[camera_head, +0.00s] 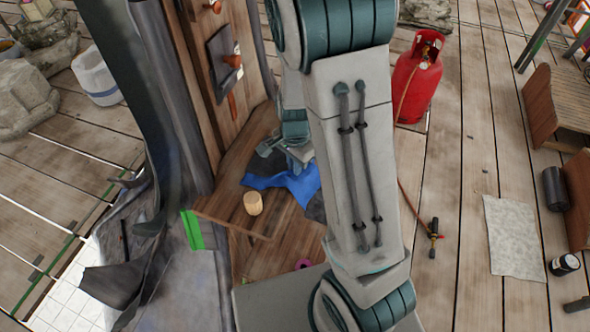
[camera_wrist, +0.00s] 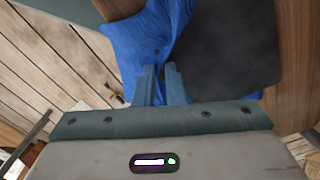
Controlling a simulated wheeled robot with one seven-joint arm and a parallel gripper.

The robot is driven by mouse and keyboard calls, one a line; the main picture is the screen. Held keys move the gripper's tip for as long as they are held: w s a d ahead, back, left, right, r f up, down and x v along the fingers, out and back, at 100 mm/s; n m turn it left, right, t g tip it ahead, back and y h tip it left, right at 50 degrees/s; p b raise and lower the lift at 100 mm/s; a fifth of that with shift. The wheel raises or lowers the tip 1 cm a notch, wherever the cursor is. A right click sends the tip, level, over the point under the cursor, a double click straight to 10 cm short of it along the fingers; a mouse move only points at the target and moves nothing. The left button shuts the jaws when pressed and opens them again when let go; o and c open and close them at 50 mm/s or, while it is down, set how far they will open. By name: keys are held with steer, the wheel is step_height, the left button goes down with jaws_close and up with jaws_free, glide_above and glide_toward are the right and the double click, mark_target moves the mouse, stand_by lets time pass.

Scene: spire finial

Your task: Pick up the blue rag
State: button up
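The blue rag (camera_head: 300,185) lies rumpled on the wooden ledge (camera_head: 240,190), partly over a dark grey piece (camera_head: 316,207). Its right part is hidden behind my arm in the head view. In the wrist view the blue rag (camera_wrist: 140,42) spreads ahead of my fingers and down beside the left one. My gripper (camera_wrist: 160,72) points down at the rag's edge, with its two fingers close together and a narrow gap between them. My gripper (camera_head: 298,168) also shows small at the rag in the head view. Whether cloth is pinched between the fingertips is unclear.
A small wooden cylinder (camera_head: 253,203) stands on the ledge near the rag. A wooden post (camera_head: 225,80) with orange-handled tools rises behind. A red gas cylinder (camera_head: 415,80) stands on the plank floor at right. A torch (camera_head: 433,238) and a pale sheet (camera_head: 514,237) lie there too.

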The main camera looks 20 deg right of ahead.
jaws_close()
step_height(320, 180, up, 12)
steer(key=p, duration=1)
